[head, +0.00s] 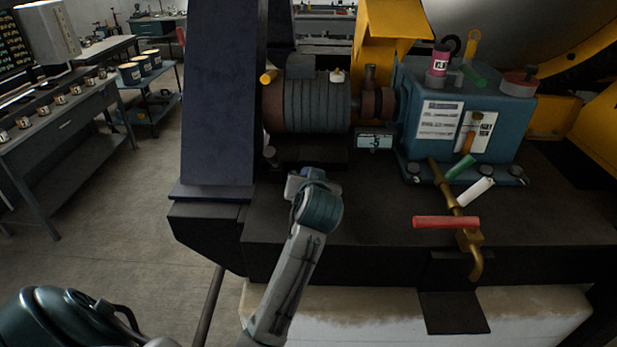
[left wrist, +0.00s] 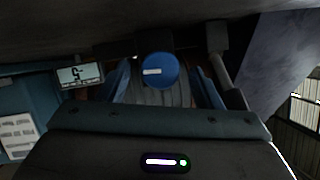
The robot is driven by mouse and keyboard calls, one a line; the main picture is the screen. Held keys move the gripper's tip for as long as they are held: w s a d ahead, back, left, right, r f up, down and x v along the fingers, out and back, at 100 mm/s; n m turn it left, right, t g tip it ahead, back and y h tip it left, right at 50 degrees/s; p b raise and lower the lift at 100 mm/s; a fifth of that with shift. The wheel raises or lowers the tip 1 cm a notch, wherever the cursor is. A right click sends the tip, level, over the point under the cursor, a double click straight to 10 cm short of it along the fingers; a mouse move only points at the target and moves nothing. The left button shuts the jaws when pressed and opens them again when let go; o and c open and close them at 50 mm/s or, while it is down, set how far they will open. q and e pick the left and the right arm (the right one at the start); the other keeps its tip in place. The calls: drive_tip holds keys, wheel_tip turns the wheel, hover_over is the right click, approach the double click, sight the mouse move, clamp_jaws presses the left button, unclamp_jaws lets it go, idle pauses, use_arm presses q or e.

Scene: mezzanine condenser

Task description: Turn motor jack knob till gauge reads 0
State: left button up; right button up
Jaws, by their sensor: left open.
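The gauge (head: 374,141) is a small digital display below the motor's shaft end, and it appears to read -5. It also shows upside down in the left wrist view (left wrist: 80,74). The jack knob (left wrist: 158,70) is a round blue knob with a white pointer line, between the fingers in the left wrist view. My left gripper (left wrist: 163,84) is open, with a blue finger on each side of the knob and gaps visible between. In the head view my left wrist reaches the motor's base; the knob and fingertips are hidden there. My right gripper is not in view.
The ribbed motor (head: 307,105) stands above the knob area, with a teal pump housing (head: 468,115) to the right. A brass lever pipe (head: 455,200) with a red handle (head: 446,222) juts out at the right. A dark blue column (head: 222,95) stands left.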

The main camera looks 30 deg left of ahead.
use_arm(q)
drive_tip(key=shift+x, duration=1.15)
drive_tip(key=shift+c, duration=0.9)
drive_tip(key=c, duration=0.8)
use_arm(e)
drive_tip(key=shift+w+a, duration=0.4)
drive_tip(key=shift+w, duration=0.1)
use_arm(q)
drive_tip(key=shift+n, duration=0.3)
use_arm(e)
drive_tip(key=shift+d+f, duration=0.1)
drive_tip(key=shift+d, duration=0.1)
